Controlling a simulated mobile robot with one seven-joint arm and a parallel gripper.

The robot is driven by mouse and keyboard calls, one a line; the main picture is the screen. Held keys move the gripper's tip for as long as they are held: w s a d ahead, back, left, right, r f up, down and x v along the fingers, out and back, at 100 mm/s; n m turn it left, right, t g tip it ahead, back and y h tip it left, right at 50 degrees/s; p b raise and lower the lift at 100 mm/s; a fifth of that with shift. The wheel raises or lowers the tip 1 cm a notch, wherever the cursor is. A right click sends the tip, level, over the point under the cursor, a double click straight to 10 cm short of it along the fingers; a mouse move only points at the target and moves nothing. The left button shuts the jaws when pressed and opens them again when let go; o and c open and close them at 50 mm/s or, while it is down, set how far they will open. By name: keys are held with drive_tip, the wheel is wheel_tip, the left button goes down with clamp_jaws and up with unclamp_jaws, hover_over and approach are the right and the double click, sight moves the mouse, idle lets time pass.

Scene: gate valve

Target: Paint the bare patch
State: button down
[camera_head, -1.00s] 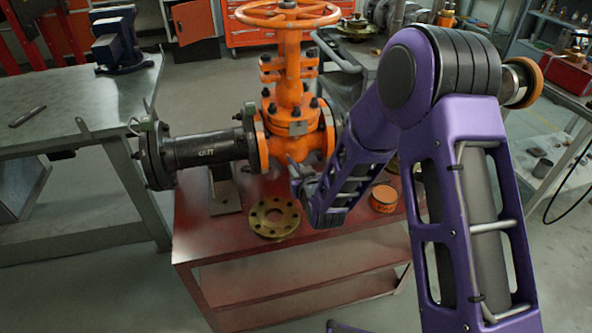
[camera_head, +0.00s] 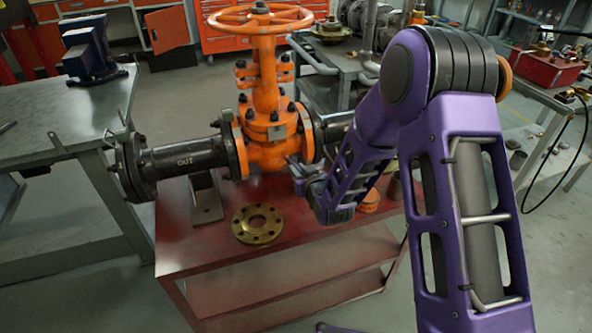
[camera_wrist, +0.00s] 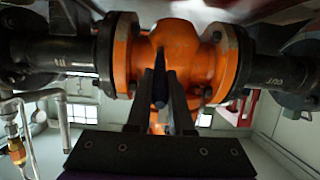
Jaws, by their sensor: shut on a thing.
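The orange gate valve (camera_head: 266,130) stands on a red table, with its body also filling the middle of the wrist view (camera_wrist: 185,45). A small grey rectangle (camera_head: 277,133) shows on its body; I cannot tell whether it is the bare patch or a plate. My gripper (camera_head: 297,170) is at the lower front of the valve body. In the wrist view its fingers are shut on a slim dark thing (camera_wrist: 160,88), perhaps a brush, pointing at the orange body. I cannot tell whether its tip touches. An orange tin (camera_head: 369,203) is partly hidden by my arm.
The red table (camera_head: 190,245) carries a loose brass flange (camera_head: 257,224) in front of the valve. Black pipe (camera_head: 185,159) extends left from the valve. A grey bench with a vise (camera_head: 90,52) stands at the left. A dark cup stands near the tin.

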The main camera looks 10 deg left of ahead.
drive_tip(key=shift+s+a, duration=1.7)
drive_tip(key=shift+a, duration=0.9)
drive_tip(key=shift+w+d+r, duration=0.15)
drive_tip(key=shift+w+d, duration=0.4)
drive_tip(key=shift+d, duration=0.35)
drive_tip(key=shift+w+d+r, duration=0.2)
drive_tip(key=shift+w+d, duration=0.4)
drive_tip(key=shift+d, duration=0.25)
drive_tip(key=shift+w+d+r, duration=0.15)
drive_tip(key=shift+w+d, duration=0.4)
drive_tip(key=shift+d, duration=0.35)
drive_tip(key=s+a, duration=0.3)
drive_tip(key=a, duration=0.2)
drive_tip(key=shift+s+a, duration=0.15)
drive_tip(key=shift+a, duration=0.05)
